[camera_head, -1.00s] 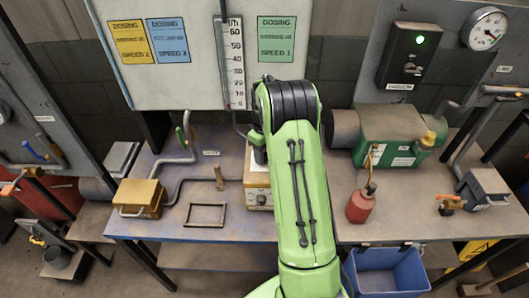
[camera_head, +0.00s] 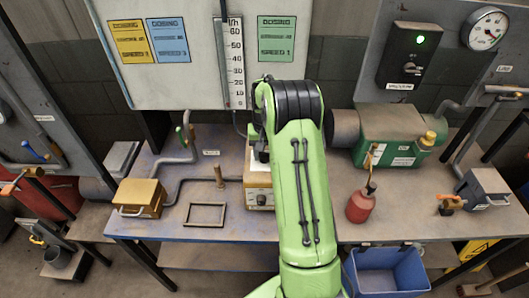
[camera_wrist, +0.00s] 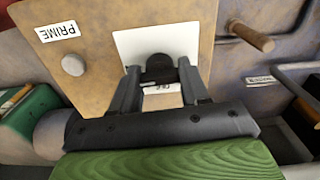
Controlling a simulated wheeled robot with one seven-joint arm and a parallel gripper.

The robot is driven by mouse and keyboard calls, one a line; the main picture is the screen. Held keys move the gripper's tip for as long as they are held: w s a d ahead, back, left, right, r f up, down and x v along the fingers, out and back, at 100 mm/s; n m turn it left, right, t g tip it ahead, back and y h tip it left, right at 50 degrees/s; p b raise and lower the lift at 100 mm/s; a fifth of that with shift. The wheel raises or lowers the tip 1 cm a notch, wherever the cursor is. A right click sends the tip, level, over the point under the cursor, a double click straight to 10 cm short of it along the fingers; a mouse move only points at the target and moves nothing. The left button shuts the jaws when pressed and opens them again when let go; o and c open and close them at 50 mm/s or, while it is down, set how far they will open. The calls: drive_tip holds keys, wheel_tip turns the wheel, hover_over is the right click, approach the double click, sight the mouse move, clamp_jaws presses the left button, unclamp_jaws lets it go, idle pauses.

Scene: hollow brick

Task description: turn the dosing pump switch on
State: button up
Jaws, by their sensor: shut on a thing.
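The dosing pump (camera_head: 259,179) is a tan box on the bench, partly hidden behind my arm in the head view. A black switch knob (camera_wrist: 160,66) sits on a white plate (camera_wrist: 186,38). My gripper (camera_wrist: 159,75) has its two dark fingers on either side of the knob and is shut on it. A small label below the knob, between the fingers, is hard to read. In the head view the fingers are hidden by my arm.
A wooden peg (camera_head: 219,177) and an empty frame (camera_head: 205,214) are left of the pump. A yellow box (camera_head: 139,196) stands farther left. A red bottle (camera_head: 361,205) and a green machine (camera_head: 397,135) are on the right. A panel with a gauge strip (camera_head: 235,62) hangs behind.

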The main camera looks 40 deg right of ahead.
sight(264, 153)
drive_tip(key=shift+r+m, duration=0.1)
drive_tip(key=shift+m, duration=0.4)
drive_tip(key=o, duration=1.1)
drive_tip(key=shift+c, duration=0.2)
wheel_tip(264, 153, up, 16)
drive_tip(key=p, duration=0.2)
